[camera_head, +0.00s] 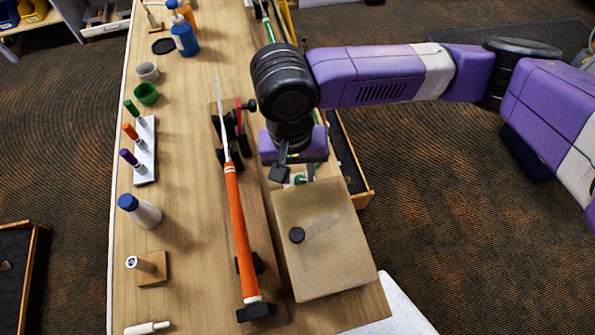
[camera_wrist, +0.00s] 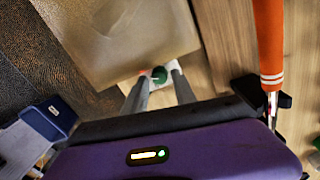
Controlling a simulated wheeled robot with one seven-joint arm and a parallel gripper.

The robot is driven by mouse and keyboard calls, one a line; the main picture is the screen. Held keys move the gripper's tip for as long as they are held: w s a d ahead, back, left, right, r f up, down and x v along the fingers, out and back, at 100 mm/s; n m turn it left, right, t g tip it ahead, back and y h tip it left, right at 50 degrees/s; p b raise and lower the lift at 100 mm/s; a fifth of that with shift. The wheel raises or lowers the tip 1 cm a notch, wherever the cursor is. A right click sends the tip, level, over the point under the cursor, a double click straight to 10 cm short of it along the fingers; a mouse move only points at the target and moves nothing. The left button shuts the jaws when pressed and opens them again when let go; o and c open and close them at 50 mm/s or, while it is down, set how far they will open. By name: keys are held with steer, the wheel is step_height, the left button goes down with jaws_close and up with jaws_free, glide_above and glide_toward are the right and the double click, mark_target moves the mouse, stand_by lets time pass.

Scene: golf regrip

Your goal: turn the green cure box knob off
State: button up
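The cure box (camera_head: 325,245) is a tan box on the right of the bench, with a dark round knob on its top. Its small green knob (camera_head: 299,180) shows on a white patch at the box's far side, partly hidden by my gripper. In the wrist view the green knob (camera_wrist: 159,75) lies between my two grey fingertips. My gripper (camera_wrist: 161,72) is open around the knob, with a small gap seeming to show on each side; contact cannot be told. In the head view my gripper (camera_head: 296,172) is just beyond the box's far edge. The knob's pointer direction is not readable.
A club with an orange grip (camera_head: 239,230) lies in black holders left of the box. A blue-capped bottle (camera_head: 139,210), a green cup (camera_head: 146,94) and a white tool rack (camera_head: 145,150) stand farther left. An open drawer (camera_head: 345,160) juts out at the right.

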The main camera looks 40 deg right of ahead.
steer(key=shift+f, duration=0.75)
steer(key=shift+s, duration=0.1)
jaws_close()
steer(key=n, duration=0.2)
steer(key=shift+n+p, duration=0.35)
steer(key=shift+n, duration=2.25)
